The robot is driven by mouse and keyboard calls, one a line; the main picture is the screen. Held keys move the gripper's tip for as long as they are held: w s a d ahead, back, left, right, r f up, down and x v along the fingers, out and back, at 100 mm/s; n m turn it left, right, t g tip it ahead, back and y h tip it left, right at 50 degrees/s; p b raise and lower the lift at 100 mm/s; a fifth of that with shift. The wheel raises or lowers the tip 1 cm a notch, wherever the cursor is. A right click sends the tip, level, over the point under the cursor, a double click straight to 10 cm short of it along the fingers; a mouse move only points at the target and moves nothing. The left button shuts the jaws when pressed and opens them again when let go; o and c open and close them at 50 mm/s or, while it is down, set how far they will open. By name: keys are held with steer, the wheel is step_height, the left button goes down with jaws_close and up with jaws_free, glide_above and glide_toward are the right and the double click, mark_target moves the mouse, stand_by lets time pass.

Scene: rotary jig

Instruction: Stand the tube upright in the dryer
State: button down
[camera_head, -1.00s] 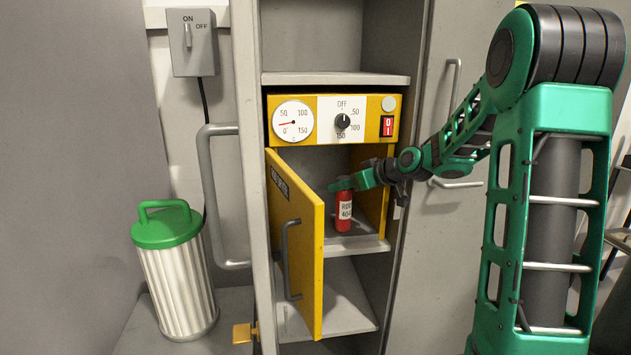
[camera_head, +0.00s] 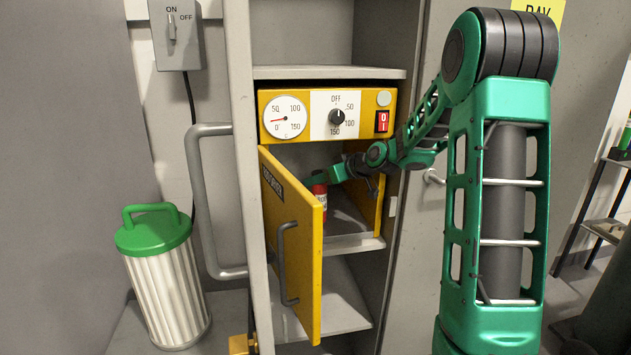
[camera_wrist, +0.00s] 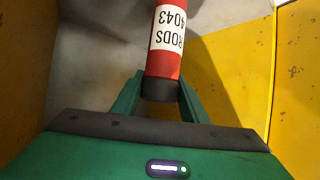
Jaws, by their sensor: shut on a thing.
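The tube (camera_head: 320,206) is red with a white label and stands roughly upright in the dryer's opening. The open door hides part of it in the head view. The wrist view shows the tube (camera_wrist: 168,62) with "RODS 4043" on its label and a dark end between my fingers. My gripper (camera_head: 317,182) is shut on that end; it also shows in the wrist view (camera_wrist: 160,97). The dryer (camera_head: 289,96) is a yellow box in a grey cabinet, its yellow door (camera_head: 295,245) swung open to the left. I cannot tell whether the tube's bottom touches the dryer floor.
The door stands close to the left of the tube, and the dryer's yellow side wall (camera_wrist: 297,75) is on the right. A grey shelf (camera_head: 330,312) lies below. A ribbed bin with a green lid (camera_head: 152,229) stands at the left.

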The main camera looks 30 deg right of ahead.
steer(key=c, duration=1.1)
jaws_free()
steer(key=shift+s+d+r, duration=0.1)
steer(key=shift+s+r, duration=0.15)
steer(key=shift+s, duration=0.15)
steer(key=v, duration=1.1)
steer(key=s+a+f+m+g+h, duration=0.1)
steer(key=s+f+m+g, duration=0.2)
steer(key=s, duration=1)
steer(key=s+a+f+m+g+h, duration=0.1)
steer(key=s+f+g, duration=0.4)
steer(key=s, duration=0.8)
steer(key=s+a+f+m+g+h, duration=0.1)
steer(key=s+a+f+m+g, duration=0.2)
steer(key=s, duration=1)
steer(key=shift+s+a+f+m+g, duration=0.15)
steer(key=shift+f+m+g, duration=0.1)
steer(key=shift+m, duration=0.45)
steer(key=shift+s+a+f+m+g, duration=0.15)
steer(key=shift+f+m, duration=0.15)
steer(key=shift+m, duration=0.4)
steer(key=shift+w, duration=0.15)
